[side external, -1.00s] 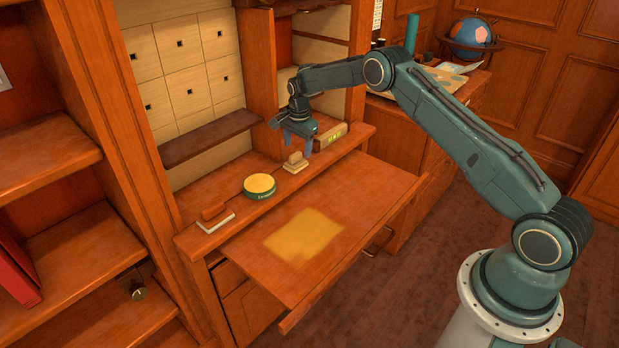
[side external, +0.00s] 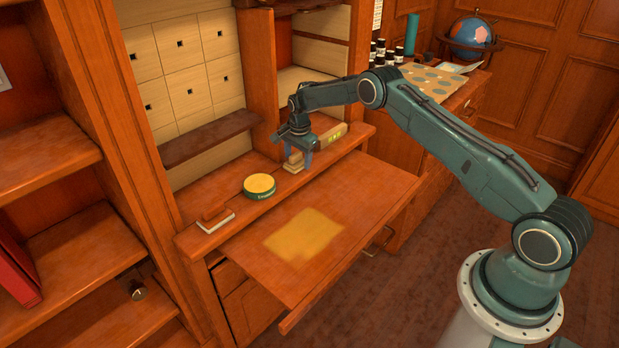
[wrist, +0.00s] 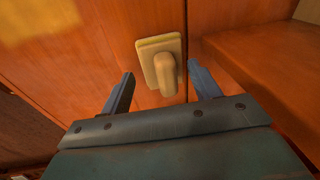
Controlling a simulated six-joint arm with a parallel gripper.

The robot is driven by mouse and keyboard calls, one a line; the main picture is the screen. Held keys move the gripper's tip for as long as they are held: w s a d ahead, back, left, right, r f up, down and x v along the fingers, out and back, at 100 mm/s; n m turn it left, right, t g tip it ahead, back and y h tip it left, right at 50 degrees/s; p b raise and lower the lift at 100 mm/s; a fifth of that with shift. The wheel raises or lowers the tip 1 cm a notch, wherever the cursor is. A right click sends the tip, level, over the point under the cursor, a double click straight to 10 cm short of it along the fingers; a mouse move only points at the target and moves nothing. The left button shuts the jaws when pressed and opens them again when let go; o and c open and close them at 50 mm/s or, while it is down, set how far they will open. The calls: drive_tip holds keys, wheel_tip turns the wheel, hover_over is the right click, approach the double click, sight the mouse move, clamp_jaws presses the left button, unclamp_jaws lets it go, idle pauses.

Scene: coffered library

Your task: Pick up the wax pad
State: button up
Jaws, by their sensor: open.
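A pale yellow pad with a raised knob handle, which looks like the wax pad (side external: 293,166), lies on the desk's raised back ledge. In the wrist view, the pad (wrist: 152,49) lies just ahead of my gripper, its handle pointing back between the fingers. My gripper (side external: 298,157) is open above the pad, pointing down, and partly covers it in the side view. In the wrist view, the gripper (wrist: 162,72) has one finger on each side of the handle, with gaps on both sides. Nothing is held.
A green tin with a yellow top (side external: 259,187) and a red-brown-handled pad with a white base (side external: 215,219) lie left along the ledge. A brown labelled block (side external: 331,136) stands close right. The pull-out desktop (side external: 365,197) is clear except for a yellowish patch (side external: 303,235).

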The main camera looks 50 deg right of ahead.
sight(297, 154)
drive_tip(key=shift+c, duration=0.2)
drive_tip(key=c, duration=1.1)
drive_tip(key=shift+r, duration=0.15)
wheel_tip(297, 154, up, 3)
drive_tip(key=shift+r, duration=0.2)
drive_tip(key=shift+c, duration=0.2)
drive_tip(key=shift+s, duration=9)
drive_tip(key=o, duration=0.4)
drive_tip(key=shift+c, duration=1.1)
